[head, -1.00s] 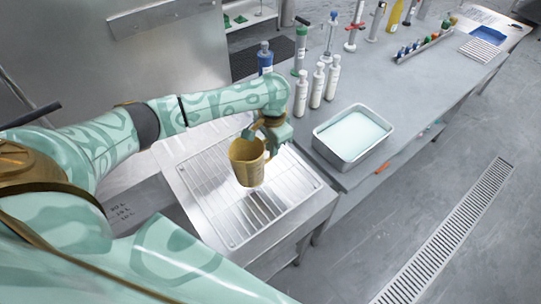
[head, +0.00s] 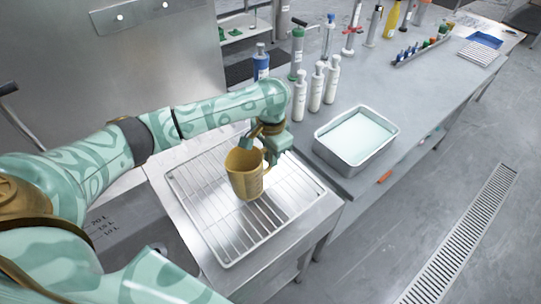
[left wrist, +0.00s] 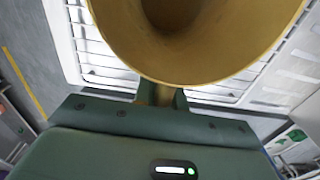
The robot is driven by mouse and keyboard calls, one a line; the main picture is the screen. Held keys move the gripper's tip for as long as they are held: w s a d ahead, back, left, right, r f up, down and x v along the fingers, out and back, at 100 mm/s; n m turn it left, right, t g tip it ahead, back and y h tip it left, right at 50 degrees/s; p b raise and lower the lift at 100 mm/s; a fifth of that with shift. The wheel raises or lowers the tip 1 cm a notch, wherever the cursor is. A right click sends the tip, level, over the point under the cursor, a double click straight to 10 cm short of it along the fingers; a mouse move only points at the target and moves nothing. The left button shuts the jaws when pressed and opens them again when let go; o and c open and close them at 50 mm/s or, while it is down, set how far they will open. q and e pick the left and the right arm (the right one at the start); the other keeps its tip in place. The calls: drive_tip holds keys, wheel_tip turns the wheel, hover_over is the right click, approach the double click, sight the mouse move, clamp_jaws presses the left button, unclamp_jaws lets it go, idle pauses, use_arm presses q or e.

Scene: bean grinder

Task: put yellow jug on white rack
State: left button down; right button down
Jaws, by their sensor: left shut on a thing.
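The yellow jug (head: 246,175) is upright in the head view, in front of my left gripper (head: 262,146). My left gripper is shut on the jug's handle side. The white rack (head: 215,236), a wire grid with a rim, lies below the jug on a metal counter. The jug overlaps the rack's middle in the picture; whether its base touches the rack I cannot tell. In the left wrist view the jug's wide round mouth (left wrist: 190,50) fills the top middle, with the gripper (left wrist: 160,95) on its near side and rack bars (left wrist: 92,45) behind. My right gripper is not in view.
A metal tray of pale liquid (head: 356,138) stands on the bench to the right. Several white bottles (head: 316,88) and a blue bottle (head: 261,62) stand behind the rack. A dark basin (head: 125,215) lies left of the rack. The rack around the jug looks clear.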

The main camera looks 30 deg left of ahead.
use_arm(q)
drive_tip(key=c, duration=1.5)
unclamp_jaws()
drive_tip(key=shift+f, duration=0.1)
drive_tip(key=shift+o, duration=0.2)
drive_tip(key=shift+r, duration=0.35)
wheel_tip(320, 180, up, 12)
drive_tip(key=p, duration=0.6)
drive_tip(key=shift+f, duration=0.15)
drive_tip(key=shift+f, duration=0.1)
